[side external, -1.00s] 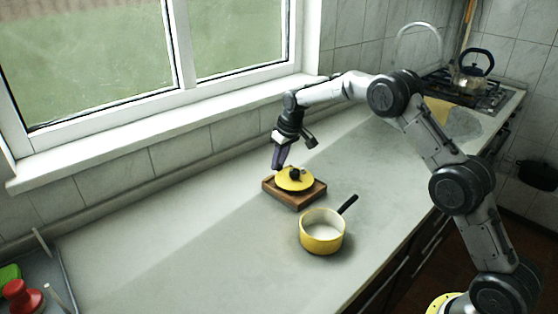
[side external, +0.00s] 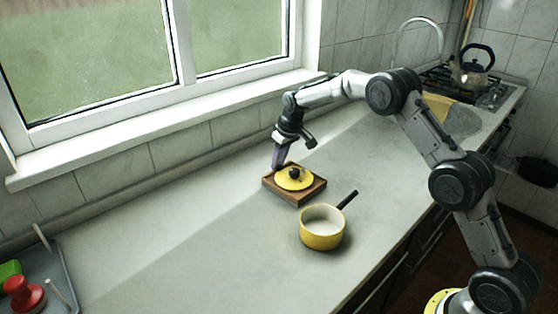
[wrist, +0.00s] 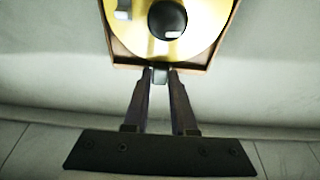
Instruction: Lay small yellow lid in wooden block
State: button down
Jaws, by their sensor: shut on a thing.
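The small yellow lid (side external: 297,184) with its black knob lies over the wooden block (side external: 312,194), inside the block's raised edge, and looks about level. In the wrist view the lid (wrist: 213,20) fills the top middle, with the block's edge (wrist: 125,59) around it. My gripper (side external: 277,167) reaches down at the far left side of the block. In the wrist view its fingertips (wrist: 160,73) are close together at the near rim, shut on the lid's edge. The exact grip is hard to see, and whether the lid sits fully down cannot be told.
A yellow saucepan (side external: 321,232) with a black handle stands in front of the block, to the right. A grey tray (side external: 62,278) with a red object (side external: 22,294) is at the far left. The counter between is clear. The window wall runs behind my gripper.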

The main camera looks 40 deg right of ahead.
jog(key=c, duration=0.6)
grip_release()
jog(key=shift+f, duration=0.15)
jog(key=shift+c, duration=0.2)
jog(key=s+a+r+t, duration=0.1)
jog(key=s+r, duration=0.3)
jog(key=r, duration=0.8)
jog(key=s+a+r+t, duration=0.15)
jog(key=s+r, duration=0.35)
jog(key=r, duration=0.7)
jog(key=s+a+r, duration=0.3)
jog(key=s+r, duration=0.3)
jog(key=s, duration=0.7)
jog(key=s+a+f, duration=0.2)
jog(key=s+f, duration=0.1)
jog(key=s, duration=1.2)
jog(key=s+f, duration=0.8)
jog(key=f, duration=0.2)
jog(key=shift+s, duration=0.3)
